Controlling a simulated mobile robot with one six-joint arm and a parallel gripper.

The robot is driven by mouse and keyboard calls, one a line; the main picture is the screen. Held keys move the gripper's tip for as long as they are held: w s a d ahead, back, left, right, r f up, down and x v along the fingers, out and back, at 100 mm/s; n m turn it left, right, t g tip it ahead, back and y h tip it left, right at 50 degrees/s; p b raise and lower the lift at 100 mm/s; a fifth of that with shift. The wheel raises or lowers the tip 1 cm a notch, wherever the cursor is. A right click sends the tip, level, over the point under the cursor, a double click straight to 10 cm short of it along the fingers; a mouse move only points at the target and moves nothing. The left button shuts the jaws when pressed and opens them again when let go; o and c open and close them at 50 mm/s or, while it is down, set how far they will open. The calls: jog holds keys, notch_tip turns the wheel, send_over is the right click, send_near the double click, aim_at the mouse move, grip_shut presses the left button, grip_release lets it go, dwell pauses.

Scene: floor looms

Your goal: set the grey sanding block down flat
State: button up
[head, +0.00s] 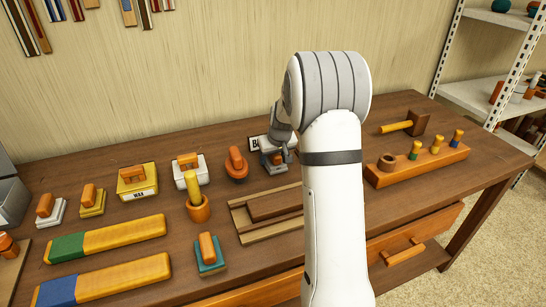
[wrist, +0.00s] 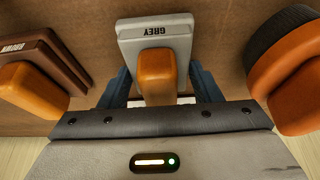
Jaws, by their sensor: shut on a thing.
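The grey sanding block (wrist: 155,45) has a flat grey base marked GREY and an orange handle; it fills the upper middle of the wrist view. My gripper (wrist: 162,88) is shut on it, with a dark blue finger on each side. In the head view my gripper (head: 277,156) is low over the back of the bench, partly hidden by my arm. The block looks about level over the wooden bench top (head: 120,200). I cannot tell whether its underside touches the wood.
A brown block (wrist: 45,60) marked BROWN stands close on one side, and a round orange-handled tool (head: 237,165) on the other. Wooden strips (head: 262,212) lie in front.

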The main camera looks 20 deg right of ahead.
jog(key=shift+f, duration=0.1)
jog(key=o, duration=0.5)
jog(key=shift+f, duration=0.1)
jog(key=o, duration=0.4)
jog(key=shift+o, duration=0.2)
